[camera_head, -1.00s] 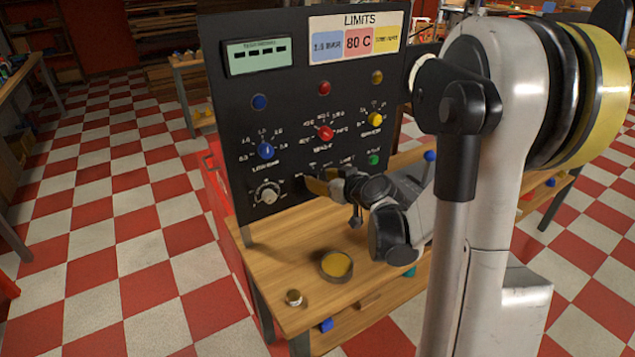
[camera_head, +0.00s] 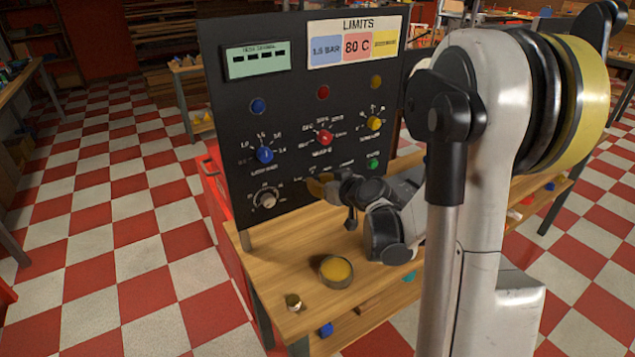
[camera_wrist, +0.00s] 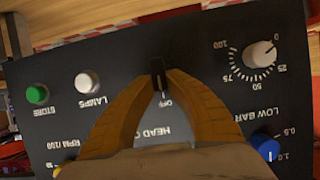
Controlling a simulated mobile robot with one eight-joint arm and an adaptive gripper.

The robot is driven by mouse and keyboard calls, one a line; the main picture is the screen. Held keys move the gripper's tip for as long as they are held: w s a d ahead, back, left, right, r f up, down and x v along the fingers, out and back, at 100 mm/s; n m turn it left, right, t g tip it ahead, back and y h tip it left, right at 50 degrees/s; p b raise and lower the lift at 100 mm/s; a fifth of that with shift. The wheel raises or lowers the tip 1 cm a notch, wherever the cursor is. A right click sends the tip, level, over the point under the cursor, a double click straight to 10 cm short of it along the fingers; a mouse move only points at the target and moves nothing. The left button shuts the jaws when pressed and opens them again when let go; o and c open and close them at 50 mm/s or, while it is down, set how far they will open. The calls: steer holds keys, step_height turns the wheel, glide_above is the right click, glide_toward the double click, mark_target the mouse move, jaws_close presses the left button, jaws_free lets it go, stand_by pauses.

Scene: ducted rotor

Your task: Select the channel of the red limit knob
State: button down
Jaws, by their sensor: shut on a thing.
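The red knob (camera_head: 323,138) sits at the middle of the black panel (camera_head: 225,110), below a red lamp (camera_head: 323,93). The limits card (camera_head: 355,42) above shows a red field reading 80 C. A small black selector (camera_wrist: 158,68) with a white pointer line is low on the panel, near an upside-down OFF mark in the wrist view. My gripper (camera_head: 318,187) is at the panel below the red knob. In the wrist view its orange-brown fingers (camera_wrist: 160,82) are shut on the black selector. The red knob is hidden behind the hand there.
A blue knob (camera_head: 265,155) and a white dial (camera_head: 267,199) are left of my gripper. A yellow knob (camera_head: 374,123) and green button (camera_head: 372,164) are to the right. A round dish (camera_head: 336,271) and a small brass piece (camera_head: 293,302) stand on the wooden bench (camera_head: 275,260).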

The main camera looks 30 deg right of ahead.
steer(key=shift+d+f+m+y+b, duration=0.15)
steer(key=shift+m+y+b, duration=0.1)
steer(key=shift+m+y, duration=0.15)
steer(key=shift+d+r+m+y+b, duration=0.1)
steer(key=shift+d+m+y+b, duration=0.15)
steer(key=shift+m, duration=0.25)
steer(key=m+y+b, duration=0.1)
steer(key=m, duration=0.1)
steer(key=m+y+b, duration=0.1)
steer(key=m, duration=0.1)
steer(key=m+t+y+b, duration=0.1)
steer(key=m+y, duration=0.1)
steer(key=shift+d+f+b, duration=0.25)
steer(key=shift+f+b, duration=0.1)
steer(key=shift+f, duration=0.05)
steer(key=shift+m, duration=0.3)
steer(key=c, duration=1.3)
jaws_free()
steer(key=shift+w, duration=0.1)
steer(key=shift+c, duration=0.2)
